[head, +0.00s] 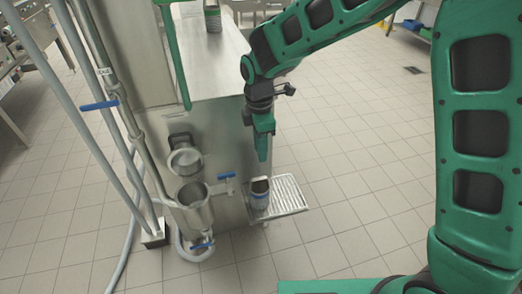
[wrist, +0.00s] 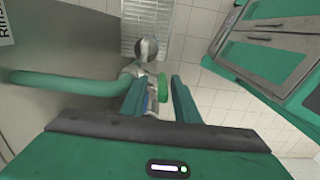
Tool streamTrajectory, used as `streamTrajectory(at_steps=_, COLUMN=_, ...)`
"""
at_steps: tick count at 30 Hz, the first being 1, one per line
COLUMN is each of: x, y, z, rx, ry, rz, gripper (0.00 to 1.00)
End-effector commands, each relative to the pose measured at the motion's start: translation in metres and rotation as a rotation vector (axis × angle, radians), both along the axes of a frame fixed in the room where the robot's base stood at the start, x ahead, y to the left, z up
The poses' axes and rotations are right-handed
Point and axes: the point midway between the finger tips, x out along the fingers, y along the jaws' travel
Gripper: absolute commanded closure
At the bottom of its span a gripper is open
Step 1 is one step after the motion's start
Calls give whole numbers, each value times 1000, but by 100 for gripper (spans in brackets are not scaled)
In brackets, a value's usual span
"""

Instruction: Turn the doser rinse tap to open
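My gripper (head: 263,152) points down beside the steel machine, above a cup. In the wrist view the two green fingers of my gripper (wrist: 158,98) stand apart. A green knob-like piece (wrist: 165,88) and a bit of blue show between or beyond them; I see no clear contact. The head view shows several blue-handled taps: one on the pipe at left (head: 98,105), one beside the steel funnel (head: 227,177), one low down (head: 202,245). I cannot tell which is the doser rinse tap. A partly cut-off label beginning "Rins" (wrist: 5,25) shows in the wrist view.
The cup (head: 259,196) stands on a slatted tray (head: 290,193) at the machine's side. A steel funnel vessel (head: 195,211) is left of it. Grey pipes stand at left.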

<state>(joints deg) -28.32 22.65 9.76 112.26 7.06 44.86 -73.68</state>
Motion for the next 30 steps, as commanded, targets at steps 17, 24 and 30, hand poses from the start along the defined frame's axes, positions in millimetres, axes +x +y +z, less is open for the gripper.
streamTrajectory(at_steps=17, x=2, y=1, z=88, rx=2, ry=-2, rz=0, gripper=72)
streamTrajectory(at_steps=24, x=1, y=1, z=92, rx=1, ry=-1, rz=0, gripper=72)
streamTrajectory(at_steps=30, x=1, y=1, z=91, rx=0, ry=-1, rz=0, gripper=72)
